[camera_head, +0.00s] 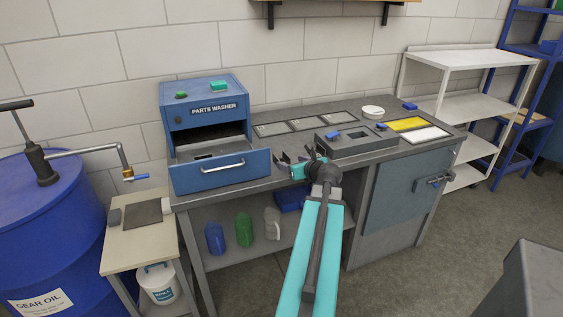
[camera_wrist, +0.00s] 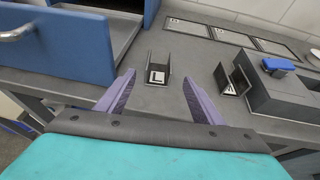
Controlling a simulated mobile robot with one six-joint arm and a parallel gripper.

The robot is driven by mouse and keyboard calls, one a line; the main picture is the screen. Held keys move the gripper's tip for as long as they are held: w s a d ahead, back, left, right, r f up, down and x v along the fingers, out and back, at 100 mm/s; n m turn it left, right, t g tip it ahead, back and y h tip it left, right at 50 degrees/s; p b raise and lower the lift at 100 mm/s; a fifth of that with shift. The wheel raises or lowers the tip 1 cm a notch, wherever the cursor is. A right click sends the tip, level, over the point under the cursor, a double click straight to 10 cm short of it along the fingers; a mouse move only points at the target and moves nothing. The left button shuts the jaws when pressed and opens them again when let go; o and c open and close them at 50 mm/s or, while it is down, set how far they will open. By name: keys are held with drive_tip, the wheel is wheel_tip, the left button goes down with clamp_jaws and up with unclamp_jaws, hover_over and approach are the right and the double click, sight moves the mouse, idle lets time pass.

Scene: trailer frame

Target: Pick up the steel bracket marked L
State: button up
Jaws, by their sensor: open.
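The steel bracket marked L (camera_wrist: 158,75) is a small grey U-shaped channel with a white label. It stands on the grey bench top, between and beyond my fingertips in the wrist view. My gripper (camera_wrist: 159,80) is open and empty, its two purple-grey fingers on either side of the bracket's line. I cannot tell that either finger touches it. A second bracket (camera_wrist: 229,84) with a different letter label stands to the right, by a grey block. In the head view my gripper (camera_head: 284,161) is over the bench, right of the washer drawer; the brackets are too small there to tell apart.
The blue parts washer (camera_head: 205,108) has its drawer (camera_head: 220,172) pulled out left of my gripper. A grey fixture box (camera_head: 357,144) with a blue piece on it stands to the right. Framed labelled panels (camera_head: 308,124) lie along the back. A white bowl (camera_head: 373,112) stands farther right.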

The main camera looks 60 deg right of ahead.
sight(282, 159)
drive_tip(key=shift+x, duration=2.1)
drive_tip(key=shift+p+x, duration=0.65)
drive_tip(key=shift+x, duration=1.95)
drive_tip(key=shift+w+a, duration=0.1)
drive_tip(key=shift+r, duration=0.1)
drive_tip(key=c, duration=1.4)
